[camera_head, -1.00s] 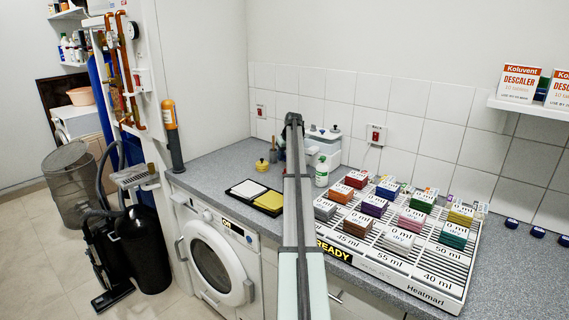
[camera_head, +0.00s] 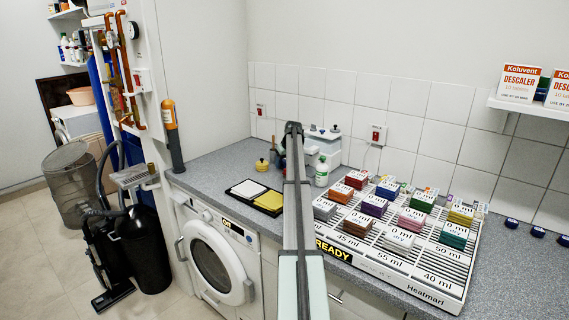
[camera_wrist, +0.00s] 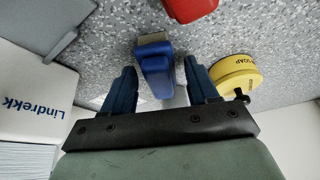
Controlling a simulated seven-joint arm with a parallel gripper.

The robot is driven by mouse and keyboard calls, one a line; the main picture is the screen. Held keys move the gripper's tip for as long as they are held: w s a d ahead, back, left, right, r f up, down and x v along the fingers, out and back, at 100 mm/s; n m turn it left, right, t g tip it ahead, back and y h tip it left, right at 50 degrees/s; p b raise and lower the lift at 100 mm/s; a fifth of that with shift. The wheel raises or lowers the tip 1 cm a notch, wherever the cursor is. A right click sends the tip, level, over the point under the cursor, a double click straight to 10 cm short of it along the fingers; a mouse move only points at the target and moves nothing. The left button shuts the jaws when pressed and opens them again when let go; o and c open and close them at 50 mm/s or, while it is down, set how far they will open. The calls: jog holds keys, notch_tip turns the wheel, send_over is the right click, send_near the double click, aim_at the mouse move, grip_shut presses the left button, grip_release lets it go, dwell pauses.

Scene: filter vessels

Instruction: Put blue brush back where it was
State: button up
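The blue brush (camera_wrist: 155,72) shows in the camera_wrist view, with a pale beige block at its far end. It sits between the two dark blue fingers of my gripper (camera_wrist: 160,88), above or on the speckled grey counter. The fingers stand apart, with a visible gap between the brush and the right finger. I cannot tell whether the brush touches the counter. In the camera_head view my arm reaches to the back of the counter and largely hides my gripper; the brush is too small there to make out surely.
A yellow soap tin (camera_wrist: 235,76) stands close beside the right finger. A red object (camera_wrist: 190,8) lies beyond the brush. A white Lindrekk machine (camera_wrist: 38,112) is on the left. A black tray with yellow and white pads (camera_head: 257,197) and the heating rack (camera_head: 440,277) flank my arm.

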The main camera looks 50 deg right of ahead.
jog(key=v, duration=1.2)
jog(key=shift+r, duration=0.15)
dwell(0.5)
